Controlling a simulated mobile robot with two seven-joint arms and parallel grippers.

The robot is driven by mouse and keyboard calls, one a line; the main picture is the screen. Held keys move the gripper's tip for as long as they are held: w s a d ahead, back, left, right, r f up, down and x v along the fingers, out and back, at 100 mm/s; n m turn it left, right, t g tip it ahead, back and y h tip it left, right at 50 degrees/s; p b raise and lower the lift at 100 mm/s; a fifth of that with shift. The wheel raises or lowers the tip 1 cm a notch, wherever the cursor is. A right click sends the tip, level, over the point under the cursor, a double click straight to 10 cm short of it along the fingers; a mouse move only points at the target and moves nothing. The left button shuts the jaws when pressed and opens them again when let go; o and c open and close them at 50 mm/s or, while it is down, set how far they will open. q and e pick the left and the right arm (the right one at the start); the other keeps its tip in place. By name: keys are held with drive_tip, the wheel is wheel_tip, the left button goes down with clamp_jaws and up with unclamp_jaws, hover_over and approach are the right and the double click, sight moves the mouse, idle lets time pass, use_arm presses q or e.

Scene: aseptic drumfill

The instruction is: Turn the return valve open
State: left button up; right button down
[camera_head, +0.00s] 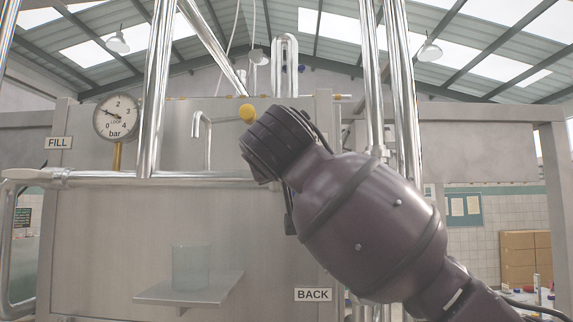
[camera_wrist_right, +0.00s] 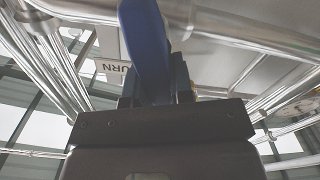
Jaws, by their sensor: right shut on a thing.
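In the right wrist view, my right gripper (camera_wrist_right: 156,82) is shut on a blue handle (camera_wrist_right: 145,35), which looks like the return valve's lever. The lever stretches up and away from the fingers toward a steel pipe. A partly covered label (camera_wrist_right: 110,66), upside down and ending in "URN", is beside it. In the head view, my right arm comes in from the lower right and its dark wrist hides the right gripper, the blue handle and the valve body. How far the lever is turned cannot be told. My left gripper is not in view.
A steel pipe (camera_head: 190,178) crosses at wrist height. A clear beaker (camera_head: 192,266) stands on a small shelf (camera_head: 185,293). A BACK label (camera_head: 313,295) and a yellow knob (camera_head: 247,113) are near my arm.

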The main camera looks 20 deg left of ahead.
drive_tip(key=n, duration=0.3)
drive_tip(key=shift+s+a+f+n, duration=0.1)
drive_tip(key=shift+a+f+n, duration=0.05)
drive_tip(key=shift+a+n, duration=0.2)
drive_tip(key=n, duration=0.3)
drive_tip(key=shift+a+f+n, duration=0.2)
drive_tip(key=shift+f+n, duration=0.05)
drive_tip(key=shift+n, duration=0.1)
drive_tip(key=shift+s+a+f+n, duration=0.1)
drive_tip(key=shift+f+n, duration=0.1)
drive_tip(key=shift+n, duration=0.85)
drive_tip(key=shift+a+f+n, duration=0.1)
drive_tip(key=shift+f+n, duration=0.1)
drive_tip(key=shift+n, duration=0.9)
drive_tip(key=shift+s+f+n, duration=0.1)
drive_tip(key=shift+f+n, duration=0.1)
drive_tip(key=shift+n, duration=0.85)
drive_tip(key=shift+f, duration=0.1)
drive_tip(key=c, duration=1)
unclamp_jaws()
